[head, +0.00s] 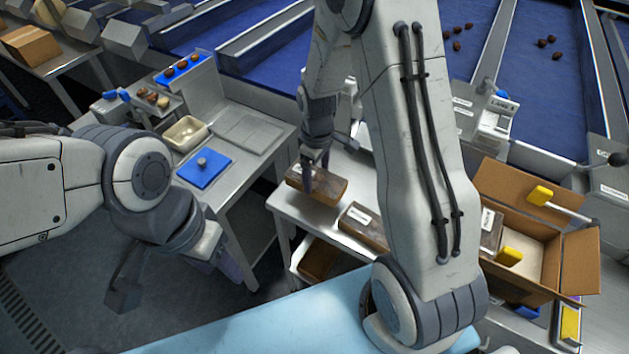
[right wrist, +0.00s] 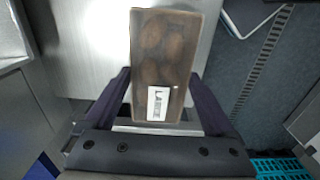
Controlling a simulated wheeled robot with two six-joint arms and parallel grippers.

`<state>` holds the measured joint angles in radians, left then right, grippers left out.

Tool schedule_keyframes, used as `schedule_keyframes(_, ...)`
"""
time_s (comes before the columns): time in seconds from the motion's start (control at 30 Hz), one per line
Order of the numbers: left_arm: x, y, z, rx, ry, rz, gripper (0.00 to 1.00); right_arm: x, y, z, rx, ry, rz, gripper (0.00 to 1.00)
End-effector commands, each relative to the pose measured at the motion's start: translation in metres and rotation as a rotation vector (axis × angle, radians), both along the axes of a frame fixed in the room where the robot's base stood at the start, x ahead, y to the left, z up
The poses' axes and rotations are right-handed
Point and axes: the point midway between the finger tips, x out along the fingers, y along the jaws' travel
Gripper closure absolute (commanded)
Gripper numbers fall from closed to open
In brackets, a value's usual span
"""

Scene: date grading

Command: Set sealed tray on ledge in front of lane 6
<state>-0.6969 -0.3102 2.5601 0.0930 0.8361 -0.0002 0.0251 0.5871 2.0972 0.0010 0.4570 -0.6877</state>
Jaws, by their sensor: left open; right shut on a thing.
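The sealed tray (head: 322,186) is a brown block with a clear lid over dates. My right gripper (head: 316,168) is shut on it, over the back left part of the white side table (head: 290,209). In the right wrist view the tray (right wrist: 165,50) sits between the two fingers (right wrist: 163,95), with its white label towards the palm. I cannot tell whether it touches the table. My left gripper (head: 178,278) is open and empty, low on the left over the floor. The blue lanes (head: 395,85) run along the back; my right arm hides part of their front ledge, and I cannot read lane 6.
A second sealed tray (head: 364,227) lies on the side table, and another (head: 318,259) on its lower shelf. An open cardboard box (head: 570,262) stands at right with yellow-handled items. A grading bench (head: 262,160) with a blue pad (head: 204,169) stands left.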

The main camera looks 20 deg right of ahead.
Motion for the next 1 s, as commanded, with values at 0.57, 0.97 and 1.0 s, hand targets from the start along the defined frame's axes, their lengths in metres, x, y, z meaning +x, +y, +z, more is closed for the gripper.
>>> schedule_keyframes(0.57, 0.0, 0.0, 0.012, 0.0, 0.0, 0.001, 0.5, 0.005, 0.005, -0.045, 0.0, 0.0, 0.001, 0.75)
schedule_keyframes(0.97, 0.0, 0.0, 0.009, 0.0, 0.0, 0.001, 0.5, 0.004, 0.005, -0.048, 0.0, 0.0, 0.001, 0.0)
schedule_keyframes(1.0, 0.0, 0.0, 0.009, 0.0, 0.0, 0.001, 0.5, 0.004, 0.005, -0.048, 0.0, 0.0, 0.001, 0.0)
